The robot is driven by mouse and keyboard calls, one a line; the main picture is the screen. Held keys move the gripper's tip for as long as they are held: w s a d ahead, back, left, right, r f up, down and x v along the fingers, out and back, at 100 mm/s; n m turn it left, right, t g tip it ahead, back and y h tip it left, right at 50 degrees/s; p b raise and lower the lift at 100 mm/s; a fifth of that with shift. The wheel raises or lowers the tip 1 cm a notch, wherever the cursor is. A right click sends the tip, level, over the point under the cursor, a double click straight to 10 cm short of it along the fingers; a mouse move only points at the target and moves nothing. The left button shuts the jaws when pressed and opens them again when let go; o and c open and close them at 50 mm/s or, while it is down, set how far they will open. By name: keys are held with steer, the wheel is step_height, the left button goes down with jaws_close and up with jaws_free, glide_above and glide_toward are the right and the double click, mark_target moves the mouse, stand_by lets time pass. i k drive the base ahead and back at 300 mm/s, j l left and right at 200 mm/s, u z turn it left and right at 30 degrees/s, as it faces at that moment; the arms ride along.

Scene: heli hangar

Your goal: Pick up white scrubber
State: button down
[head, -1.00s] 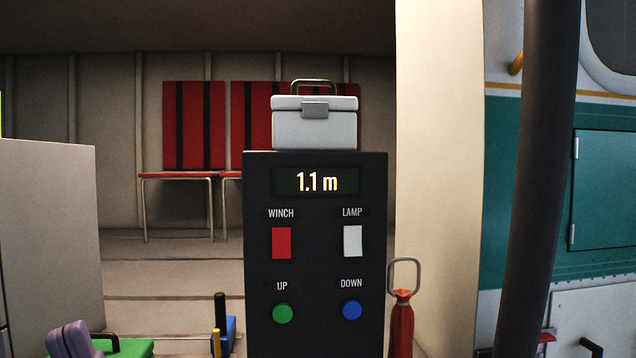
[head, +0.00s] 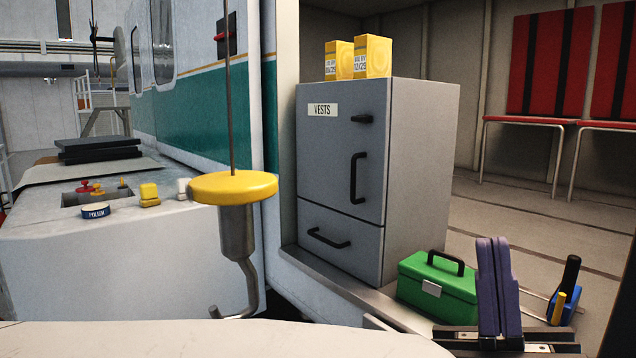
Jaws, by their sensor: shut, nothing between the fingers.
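A small white block, apparently the white scrubber (head: 183,187), sits on the pale bench top (head: 40,237) at the left. The yellow hook disc partly hides its right side. A similar yellow block (head: 149,194) is just left of it. My gripper (head: 493,240) shows at the lower right, its two purple fingers upright and shut together with nothing between them. It is far to the right of the white block, in front of the floor near the green toolbox.
A hanging winch hook with a yellow disc (head: 234,187) is in front of the bench's right end. A polish tin (head: 95,211) and a recess with small knobs (head: 97,191) are on the bench. A grey vest cabinet (head: 345,230), green toolbox (head: 437,288) and blue item (head: 566,300) stand to the right.

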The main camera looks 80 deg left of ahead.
mark_target(182, 184)
steer(key=u, duration=3.25)
